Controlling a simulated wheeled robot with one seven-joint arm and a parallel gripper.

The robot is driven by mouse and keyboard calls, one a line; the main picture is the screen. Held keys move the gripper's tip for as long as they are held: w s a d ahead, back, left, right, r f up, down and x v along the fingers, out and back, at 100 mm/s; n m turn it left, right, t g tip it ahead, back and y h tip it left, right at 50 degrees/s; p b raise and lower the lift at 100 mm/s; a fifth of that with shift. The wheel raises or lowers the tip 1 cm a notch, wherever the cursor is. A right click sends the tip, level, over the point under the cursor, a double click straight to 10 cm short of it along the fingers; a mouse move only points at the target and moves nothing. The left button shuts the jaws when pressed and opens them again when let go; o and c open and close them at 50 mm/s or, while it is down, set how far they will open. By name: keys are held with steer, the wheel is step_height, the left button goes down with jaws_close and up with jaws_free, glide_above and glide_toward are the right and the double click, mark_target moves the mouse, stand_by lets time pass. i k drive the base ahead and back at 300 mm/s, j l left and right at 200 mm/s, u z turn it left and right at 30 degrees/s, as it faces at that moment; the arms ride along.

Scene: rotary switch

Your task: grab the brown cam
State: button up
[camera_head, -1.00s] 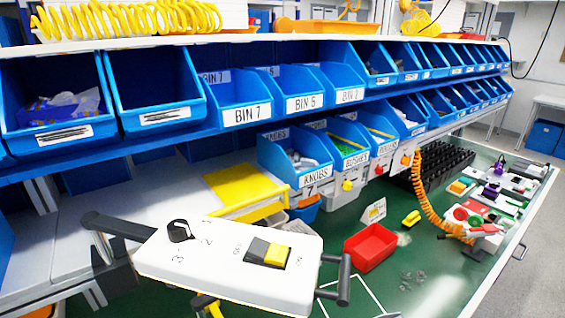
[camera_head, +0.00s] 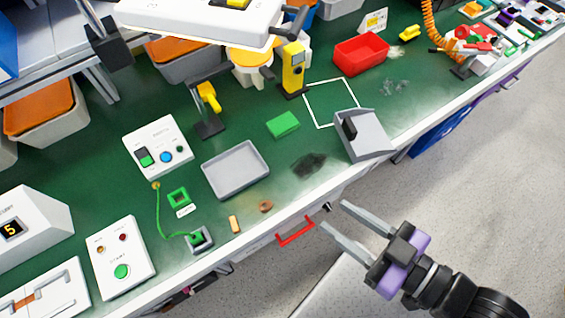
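A small brown piece (camera_head: 265,206), which looks like the brown cam, lies flat on the green table near its front edge. It is too small to make out its exact shape. My gripper (camera_head: 334,216) is at the lower right, in front of the table edge and to the right of the brown piece. Its two grey fingers are spread apart and point left toward the table, with nothing between them.
A tan block (camera_head: 234,224) lies just left of the brown piece. A grey tray (camera_head: 236,170) sits behind it. A red drawer handle (camera_head: 295,232) juts from the table front. A grey switch box (camera_head: 362,136) stands at the right edge.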

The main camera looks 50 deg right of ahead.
mark_target(265, 206)
steer(key=k+j, duration=0.1)
steer(key=k, duration=0.4)
steer(key=j+z, duration=0.2)
steer(key=j, duration=0.2)
steer(key=j+z, duration=0.15)
steer(key=j, duration=0.25)
steer(key=k+j+z, duration=0.2)
steer(key=j, duration=0.2)
steer(key=j+z, duration=0.15)
steer(key=j, duration=0.3)
steer(key=k+j+z, duration=0.2)
steer(key=j, duration=0.15)
steer(key=j+z, duration=0.15)
steer(key=j, duration=0.25)
